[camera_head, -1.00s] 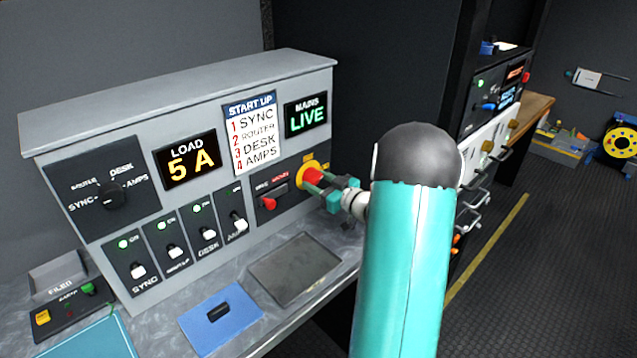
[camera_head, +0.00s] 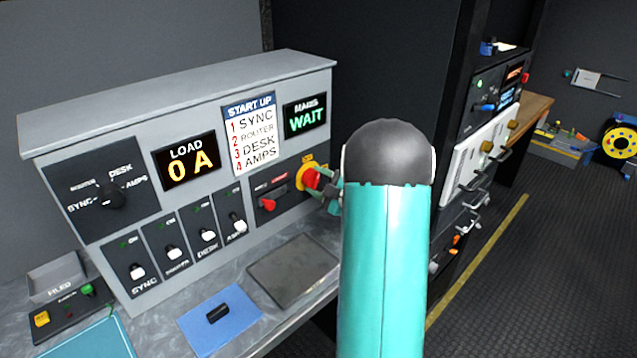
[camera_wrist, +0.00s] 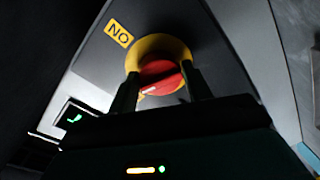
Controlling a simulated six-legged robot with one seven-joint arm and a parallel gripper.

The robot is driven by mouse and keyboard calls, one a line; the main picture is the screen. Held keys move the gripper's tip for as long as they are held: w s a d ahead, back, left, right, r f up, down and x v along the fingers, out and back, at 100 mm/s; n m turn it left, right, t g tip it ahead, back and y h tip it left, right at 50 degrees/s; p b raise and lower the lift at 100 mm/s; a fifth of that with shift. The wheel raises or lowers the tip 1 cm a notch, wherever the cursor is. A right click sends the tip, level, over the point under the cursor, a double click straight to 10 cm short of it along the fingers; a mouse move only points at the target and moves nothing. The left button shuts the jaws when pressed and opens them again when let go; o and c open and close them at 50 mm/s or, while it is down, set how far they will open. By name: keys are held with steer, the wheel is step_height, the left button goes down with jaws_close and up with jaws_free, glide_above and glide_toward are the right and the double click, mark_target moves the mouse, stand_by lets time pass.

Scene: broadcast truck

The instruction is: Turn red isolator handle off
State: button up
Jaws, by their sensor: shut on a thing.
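The red isolator handle (camera_head: 311,179) sits on a yellow round plate (camera_head: 300,178) at the right end of the grey panel. In the wrist view the red handle (camera_wrist: 160,74) lies between my two fingers, in front of the yellow plate (camera_wrist: 150,45). My gripper (camera_wrist: 160,88) is shut on the handle. In the head view my gripper (camera_head: 328,186) is partly hidden behind my arm. The mains display (camera_head: 305,118) reads WAIT and the load display (camera_head: 187,162) reads 0 A.
Several white-tipped breaker switches (camera_head: 206,236) line the panel, their lamps unlit. A smaller red switch (camera_head: 268,205) sits just left of the handle. A blue pad (camera_head: 222,330) with a black piece and a dark mat (camera_head: 293,268) lie on the worktop.

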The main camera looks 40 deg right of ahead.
steer(key=n, duration=0.3)
steer(key=shift+s+d+r+n+h, duration=0.1)
steer(key=shift+d+r+n+h, duration=0.1)
steer(key=shift+n+h, duration=0.15)
stand_by(0.4)
steer(key=o, duration=0.9)
steer(key=shift+r, duration=0.1)
steer(key=shift+o, duration=0.2)
steer(key=shift+a, duration=0.1)
steer(key=s, duration=1.3)
steer(key=shift+s+r, duration=0.3)
